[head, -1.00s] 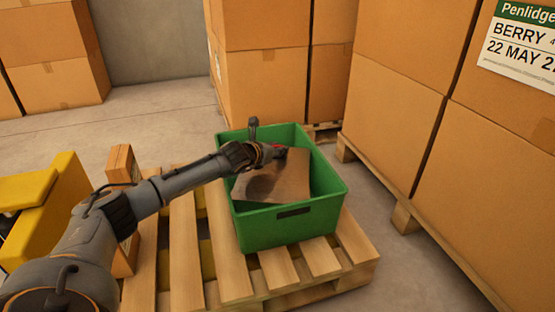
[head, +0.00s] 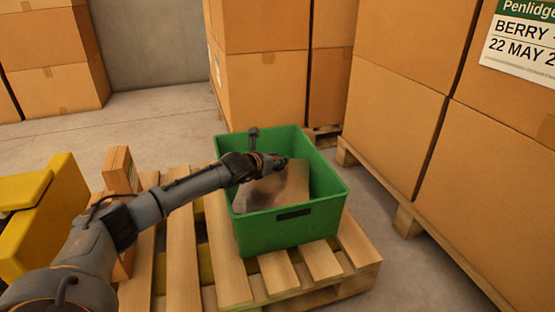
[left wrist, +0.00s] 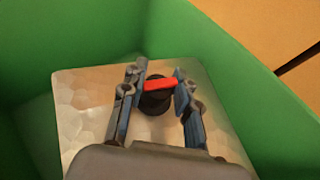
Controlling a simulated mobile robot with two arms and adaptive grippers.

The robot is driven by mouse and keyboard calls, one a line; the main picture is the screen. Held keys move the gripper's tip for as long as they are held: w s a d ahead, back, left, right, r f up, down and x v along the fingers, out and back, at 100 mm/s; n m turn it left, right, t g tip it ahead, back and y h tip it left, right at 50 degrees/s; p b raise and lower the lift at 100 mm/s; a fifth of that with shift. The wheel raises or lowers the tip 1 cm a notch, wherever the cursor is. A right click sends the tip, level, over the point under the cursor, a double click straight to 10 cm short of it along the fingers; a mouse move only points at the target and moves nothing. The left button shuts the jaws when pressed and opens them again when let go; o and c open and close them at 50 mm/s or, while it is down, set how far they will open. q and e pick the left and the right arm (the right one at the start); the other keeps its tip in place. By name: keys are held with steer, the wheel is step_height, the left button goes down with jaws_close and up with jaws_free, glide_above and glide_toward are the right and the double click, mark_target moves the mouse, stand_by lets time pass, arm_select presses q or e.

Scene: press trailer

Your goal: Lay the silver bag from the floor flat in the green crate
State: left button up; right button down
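The green crate (head: 325,205) stands on a wooden pallet. The silver bag (head: 290,188) is inside it, its face turned up and its left part darkly shaded. In the left wrist view the bag (left wrist: 88,110) is a pale, dimpled sheet between the green walls (left wrist: 215,60). In the head view my left gripper (head: 275,162) reaches into the crate from the left. I cannot tell whether the bag's underside touches the crate floor. My right gripper is not in view.
The slatted pallet (head: 185,255) extends left of the crate. A small upright carton (head: 122,170) and a yellow object (head: 45,215) stand at the left. Tall carton stacks (head: 265,85) (head: 490,180) rise behind and to the right. Grey floor is clear at back left.

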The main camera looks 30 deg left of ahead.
arm_select(q)
steer(key=shift+o, duration=1.2)
steer(key=shift+r, duration=0.15)
